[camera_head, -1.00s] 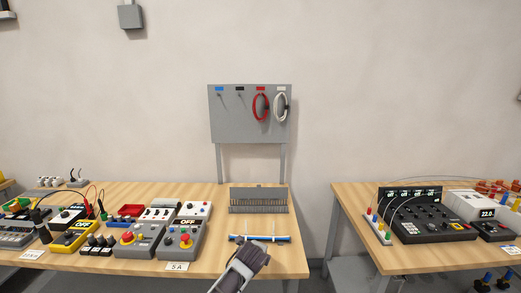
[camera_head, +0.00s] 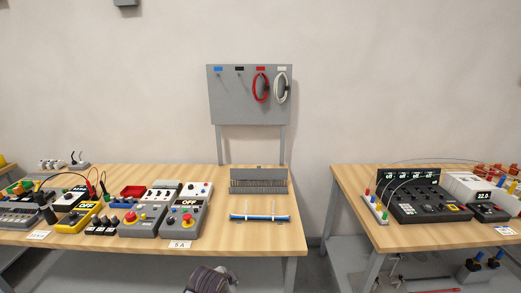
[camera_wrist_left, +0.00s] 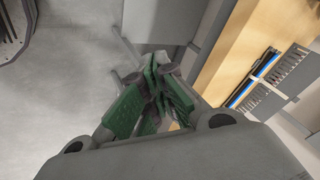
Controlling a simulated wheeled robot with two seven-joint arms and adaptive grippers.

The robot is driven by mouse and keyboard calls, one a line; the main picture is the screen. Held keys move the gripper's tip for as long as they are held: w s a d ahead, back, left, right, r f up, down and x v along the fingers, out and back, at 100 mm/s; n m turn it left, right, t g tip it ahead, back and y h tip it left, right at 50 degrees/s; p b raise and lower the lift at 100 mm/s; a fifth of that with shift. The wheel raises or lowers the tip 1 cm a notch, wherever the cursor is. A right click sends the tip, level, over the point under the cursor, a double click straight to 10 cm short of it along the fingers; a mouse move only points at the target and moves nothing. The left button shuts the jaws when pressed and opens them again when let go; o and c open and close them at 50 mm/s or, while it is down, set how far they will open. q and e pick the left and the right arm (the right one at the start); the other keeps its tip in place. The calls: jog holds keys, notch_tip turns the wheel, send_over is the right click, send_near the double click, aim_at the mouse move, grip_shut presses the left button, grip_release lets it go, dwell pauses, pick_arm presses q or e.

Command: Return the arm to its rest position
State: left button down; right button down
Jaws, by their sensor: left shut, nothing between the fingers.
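My left gripper shows in the left wrist view (camera_wrist_left: 158,85), with its green-padded fingers shut together and nothing between them. It hangs over the grey floor beside the table's front edge. In the head view only part of my arm shows at the bottom edge, below the table; the fingers are not visible there. My right gripper is in neither view.
A pegboard (camera_head: 230,105) with red and white cable loops stands behind. A second table (camera_head: 400,238) with instruments is to the right, beyond a gap.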

pick_arm(q)
jog(key=shift+s+a+r+n+g+y, duration=0.3)
jog(key=shift+s+a+r+n+g, duration=0.25)
jog(key=shift+s+a+n, duration=3.3)
jog(key=shift+s+a+r+n+g+y, duration=0.35)
jog(key=shift+s+a+n+g, duration=1.25)
jog(key=shift+s, duration=4.3)
notch_tip(320, 180, down, 34)
jog(key=s+a+m+b, duration=0.1)
jog(key=s, duration=0.2)
jog(key=s+a+f, duration=0.2)
jog(key=s+f, duration=0.8)
jog(key=s, duration=0.1)
jog(key=s+a+f+b, duration=0.1)
jog(key=s+a+f, duration=0.1)
jog(key=s+f, duration=0.9)
jog(key=shift+g, duration=0.45)
